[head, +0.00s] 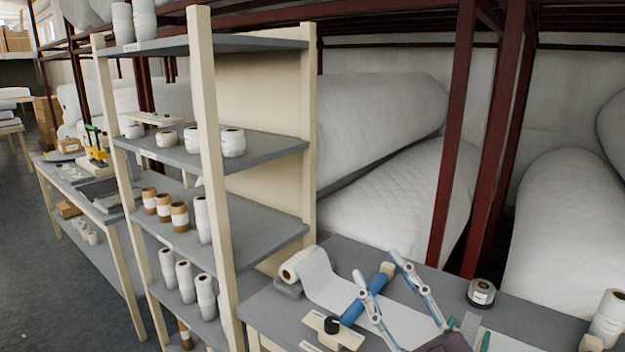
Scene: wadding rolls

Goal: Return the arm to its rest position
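My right gripper (376,264) is at the bottom right of the head view, over the grey work table (262,312). Its two slim blue-and-grey fingers are spread apart, with nothing seen clamped between them. A blue roller (367,292) with cream ends shows behind and between the fingers; whether a finger touches it I cannot tell. My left gripper is not in view.
A white roll (302,264) with its sheet unrolled lies on the table. A dark-and-white tape roll (481,292) and a white spool (608,318) stand to the right. A shelf unit (207,150) with spools is left; red rack posts (452,140) stand behind.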

